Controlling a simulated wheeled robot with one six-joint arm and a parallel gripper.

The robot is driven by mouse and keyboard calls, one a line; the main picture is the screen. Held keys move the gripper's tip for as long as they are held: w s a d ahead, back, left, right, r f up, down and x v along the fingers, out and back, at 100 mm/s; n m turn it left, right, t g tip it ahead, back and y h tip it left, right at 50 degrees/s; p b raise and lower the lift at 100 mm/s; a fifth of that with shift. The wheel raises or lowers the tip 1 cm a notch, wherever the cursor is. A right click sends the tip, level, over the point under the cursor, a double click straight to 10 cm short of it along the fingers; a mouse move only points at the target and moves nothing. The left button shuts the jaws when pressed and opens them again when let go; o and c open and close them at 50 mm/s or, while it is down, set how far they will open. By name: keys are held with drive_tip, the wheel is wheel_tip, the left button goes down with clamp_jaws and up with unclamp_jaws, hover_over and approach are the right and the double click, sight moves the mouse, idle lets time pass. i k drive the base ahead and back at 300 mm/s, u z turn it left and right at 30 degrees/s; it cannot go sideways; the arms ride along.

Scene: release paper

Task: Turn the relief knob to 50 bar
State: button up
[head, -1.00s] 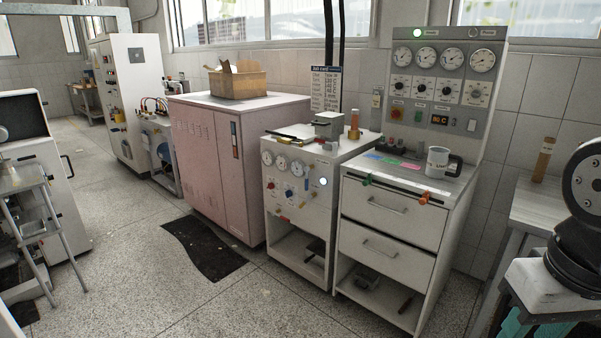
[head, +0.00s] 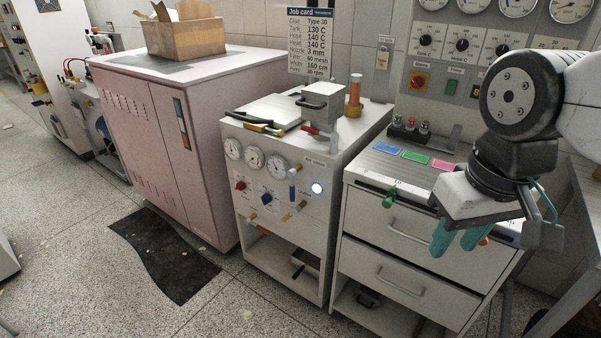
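A white cabinet (head: 277,215) carries three round gauges along its top front. The labels are too small to read, so I cannot tell which knob is the relief knob or what pressure the gauges (head: 254,159) show. My gripper (head: 455,247) is at the right, in front of the drawer unit, well to the right of the knobs. Its two teal fingers point down, apart, with nothing seen between them.
Levers (head: 294,211) and a lit white lamp (head: 317,188) are near the knobs. The floor (head: 110,290) in front is largely clear, with a dark mat (head: 165,255).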

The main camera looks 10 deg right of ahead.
sight(240, 186)
drive_tip(key=u, duration=0.55)
drive_tip(key=k, duration=0.6)
drive_tip(key=u, duration=1.3)
drive_tip(key=i, duration=1.6)
drive_tip(key=z, duration=0.85)
drive_tip(key=i, duration=0.8)
drive_tip(key=z, duration=0.75)
